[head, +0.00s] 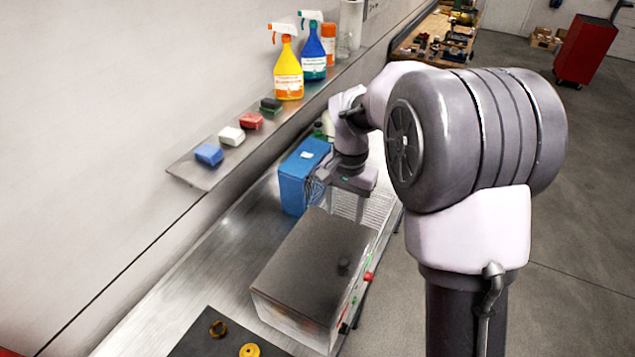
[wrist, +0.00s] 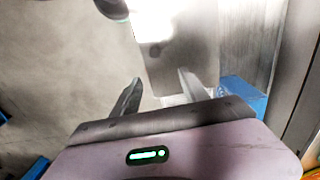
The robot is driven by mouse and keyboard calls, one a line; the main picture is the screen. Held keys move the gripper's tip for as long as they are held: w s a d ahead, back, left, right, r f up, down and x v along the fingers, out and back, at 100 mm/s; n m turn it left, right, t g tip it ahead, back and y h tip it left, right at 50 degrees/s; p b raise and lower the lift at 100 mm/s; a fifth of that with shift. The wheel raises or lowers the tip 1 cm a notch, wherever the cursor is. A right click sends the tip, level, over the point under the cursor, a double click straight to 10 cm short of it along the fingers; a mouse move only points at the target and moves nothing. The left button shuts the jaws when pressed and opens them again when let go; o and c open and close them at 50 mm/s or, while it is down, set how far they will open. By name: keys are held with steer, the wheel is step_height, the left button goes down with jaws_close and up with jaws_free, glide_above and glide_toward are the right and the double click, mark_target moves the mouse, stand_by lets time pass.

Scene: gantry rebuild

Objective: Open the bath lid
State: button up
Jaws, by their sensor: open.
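The bath is a metal box (head: 289,322) on the steel bench, with red and green controls on its right side. Its flat dark grey lid (head: 312,250) lies closed on top, with a small black knob (head: 343,266) near its right side. My gripper (head: 348,194) is just beyond the lid's far edge, to the right of a blue box, and holds nothing. In the wrist view my gripper (wrist: 160,90) shows two fingers apart with a gap between them. A grey surface with a bright glare lies past the fingers; I cannot tell if it is the lid.
The blue box (head: 298,178) stands close to my gripper; it also shows in the wrist view (wrist: 246,96). A wall shelf (head: 215,170) holds coloured blocks and a yellow spray bottle (head: 288,72). A dark mat (head: 215,345) with brass parts lies in front of the bath.

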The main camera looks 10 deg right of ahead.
glide_above(344, 261)
step_height(344, 261, down, 5)
step_height(344, 261, down, 12)
steer(key=shift+s+r, duration=0.1)
steer(key=shift+r, duration=0.15)
steer(key=shift+w+f, duration=0.2)
steer(key=shift+f, duration=0.2)
jaws_close()
steer(key=shift+r, duration=0.1)
stand_by(0.7)
